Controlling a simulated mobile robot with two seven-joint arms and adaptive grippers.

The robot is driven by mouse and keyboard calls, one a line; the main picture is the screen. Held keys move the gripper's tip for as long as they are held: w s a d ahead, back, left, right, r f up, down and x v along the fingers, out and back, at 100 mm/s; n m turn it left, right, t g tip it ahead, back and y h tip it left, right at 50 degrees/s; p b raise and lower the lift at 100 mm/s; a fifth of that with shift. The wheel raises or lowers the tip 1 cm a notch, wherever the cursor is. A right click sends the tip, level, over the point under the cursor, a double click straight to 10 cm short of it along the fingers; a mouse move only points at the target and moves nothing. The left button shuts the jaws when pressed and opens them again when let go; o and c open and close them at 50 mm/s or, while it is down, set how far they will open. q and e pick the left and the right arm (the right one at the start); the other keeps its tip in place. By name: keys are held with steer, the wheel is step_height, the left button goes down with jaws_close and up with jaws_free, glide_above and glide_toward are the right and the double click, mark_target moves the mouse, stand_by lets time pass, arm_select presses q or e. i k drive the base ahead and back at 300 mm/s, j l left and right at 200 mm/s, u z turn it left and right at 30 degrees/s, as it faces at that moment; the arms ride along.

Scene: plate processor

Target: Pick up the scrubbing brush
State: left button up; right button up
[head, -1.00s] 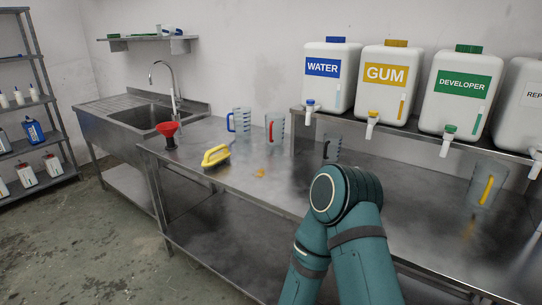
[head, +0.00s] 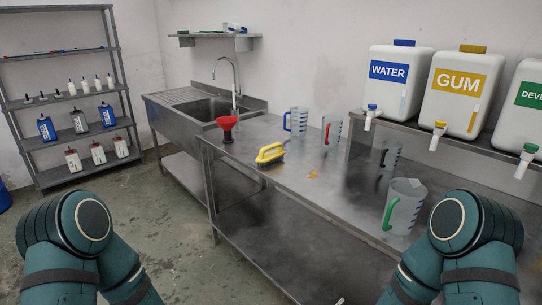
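The scrubbing brush (head: 270,153) has a yellow handle and a dark lower part. It lies on the steel worktable (head: 290,190), close to the front edge and right of the red funnel. My two teal arms show at the lower left and lower right of the head view, but only their bent upper links are in the picture. Neither gripper is in view. Nothing touches the brush.
A red funnel (head: 227,128) stands left of the brush. Measuring jugs with blue (head: 297,121), red (head: 331,130) and green (head: 403,207) handles stand behind and to the right. A sink (head: 207,108) adjoins at left. Labelled tanks (head: 397,80) stand on a raised shelf. Open floor lies at left.

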mark_target(266, 158)
steer(key=i+j+z, duration=0.1)
steer(key=z, duration=0.35)
steer(key=i+j+z, duration=0.1)
steer(key=z, duration=0.35)
steer(key=j+z, duration=0.3)
steer(key=z, duration=0.15)
steer(key=i+j+z, duration=0.1)
steer(key=j+z, duration=0.15)
steer(key=j, duration=0.2)
steer(key=j+z, duration=0.25)
steer(key=j, duration=0.2)
steer(key=j+z, duration=0.15)
steer(key=j, duration=0.85)
steer(key=i, duration=0.05)
